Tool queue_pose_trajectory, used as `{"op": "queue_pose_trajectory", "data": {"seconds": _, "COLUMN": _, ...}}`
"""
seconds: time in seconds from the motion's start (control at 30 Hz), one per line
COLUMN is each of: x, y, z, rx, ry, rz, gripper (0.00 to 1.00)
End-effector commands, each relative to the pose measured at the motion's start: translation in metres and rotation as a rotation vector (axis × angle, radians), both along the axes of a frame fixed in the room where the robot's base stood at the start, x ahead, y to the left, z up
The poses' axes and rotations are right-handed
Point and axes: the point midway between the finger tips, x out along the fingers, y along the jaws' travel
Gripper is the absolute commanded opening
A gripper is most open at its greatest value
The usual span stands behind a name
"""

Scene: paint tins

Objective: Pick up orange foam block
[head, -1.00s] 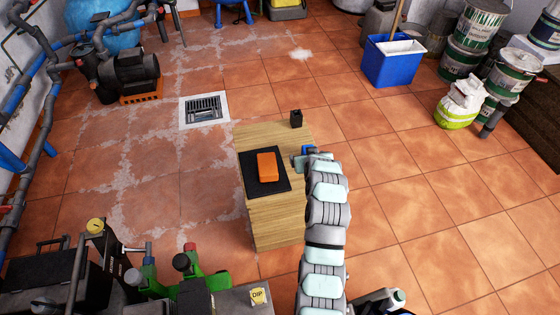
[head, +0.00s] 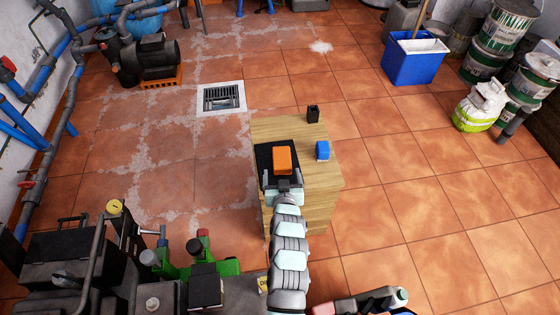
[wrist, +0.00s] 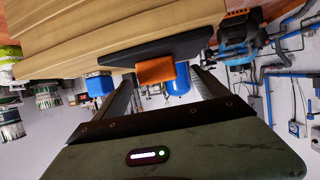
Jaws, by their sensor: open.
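The orange foam block (head: 282,157) lies on a black mat (head: 263,156) on top of the wooden stand (head: 325,178). My gripper (head: 284,174) is open at the block's near side, with one finger toward each side of it. In the wrist view, which is upside down, the orange foam block (wrist: 156,70) shows ahead between the two spread fingers, past the palm. Nothing is held. Whether the fingers reach alongside the block is hard to tell.
A blue block (head: 322,150) stands on the stand to the right of the mat. A small black holder (head: 312,113) stands at its back edge. A floor drain (head: 221,97) lies behind. Pumps and pipes fill the left, and a blue bucket (head: 415,62) stands back right.

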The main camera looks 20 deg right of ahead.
Motion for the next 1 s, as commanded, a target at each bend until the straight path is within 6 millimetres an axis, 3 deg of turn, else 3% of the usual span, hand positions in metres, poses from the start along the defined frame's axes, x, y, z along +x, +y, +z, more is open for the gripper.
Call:
{"op": "queue_pose_trajectory", "data": {"seconds": 0.1, "x": 0.017, "y": -0.006, "z": -0.007, "rx": 0.001, "ry": 0.0, "rz": 0.0, "gripper": 0.84}}
{"op": "queue_pose_trajectory", "data": {"seconds": 0.37, "x": 0.032, "y": -0.012, "z": -0.01, "rx": 0.0, "ry": -0.002, "rz": 0.0, "gripper": 0.84}}
{"op": "queue_pose_trajectory", "data": {"seconds": 0.7, "x": 0.069, "y": -0.028, "z": -0.019, "rx": 0.0, "ry": 0.0, "rz": -0.001, "gripper": 0.84}}
{"op": "queue_pose_trajectory", "data": {"seconds": 1.0, "x": 0.073, "y": -0.028, "z": -0.021, "rx": 0.0, "ry": 0.001, "rz": 0.0, "gripper": 0.84}}
